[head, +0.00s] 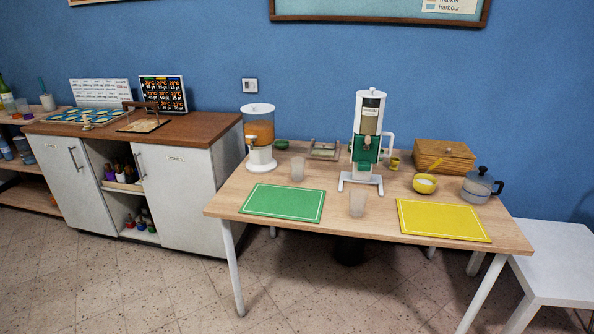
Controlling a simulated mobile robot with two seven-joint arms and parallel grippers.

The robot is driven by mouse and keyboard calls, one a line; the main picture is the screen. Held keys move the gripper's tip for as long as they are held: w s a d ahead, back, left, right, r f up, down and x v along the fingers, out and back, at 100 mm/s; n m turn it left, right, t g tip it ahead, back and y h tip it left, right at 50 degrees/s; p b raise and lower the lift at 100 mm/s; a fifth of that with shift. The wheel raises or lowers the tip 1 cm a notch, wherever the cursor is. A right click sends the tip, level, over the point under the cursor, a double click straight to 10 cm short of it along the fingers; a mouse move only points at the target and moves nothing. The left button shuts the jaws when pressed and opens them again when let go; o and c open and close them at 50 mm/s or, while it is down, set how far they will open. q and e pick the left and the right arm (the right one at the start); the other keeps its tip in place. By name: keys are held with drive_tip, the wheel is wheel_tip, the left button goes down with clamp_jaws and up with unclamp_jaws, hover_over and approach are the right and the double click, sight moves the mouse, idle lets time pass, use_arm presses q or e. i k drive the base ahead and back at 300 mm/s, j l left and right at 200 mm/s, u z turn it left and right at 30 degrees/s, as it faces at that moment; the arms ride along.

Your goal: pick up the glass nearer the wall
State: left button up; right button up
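Two clear glasses stand upright on the wooden table (335,228). The glass nearer the wall (297,170) stands behind the green mat (283,202), to the right of the juice dispenser. The other glass (357,204) stands closer to the table's front edge, between the green mat and the yellow mat (442,219). Neither of my grippers shows in the head view, so I cannot see their state.
A juice dispenser (259,138) and a tall white cereal dispenser (366,142) stand towards the back. A yellow bowl (425,184), a grey pot (479,187) and a wooden box (444,156) are at the right. A cabinet (185,200) stands left of the table.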

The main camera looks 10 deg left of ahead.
sight(298, 170)
drive_tip(key=i+j, duration=0.15)
drive_tip(key=j, duration=0.2)
drive_tip(key=i+j+z, duration=0.15)
drive_tip(key=j, duration=0.2)
drive_tip(key=i+j, duration=0.2)
drive_tip(key=j, duration=0.15)
drive_tip(key=i+j+z, duration=0.1)
drive_tip(key=j, duration=0.25)
drive_tip(key=i+j+z, duration=0.1)
drive_tip(key=j, duration=0.3)
drive_tip(key=i+j, duration=0.2)
drive_tip(key=j, duration=0.2)
drive_tip(key=i+j+z, duration=0.15)
drive_tip(key=j, duration=0.2)
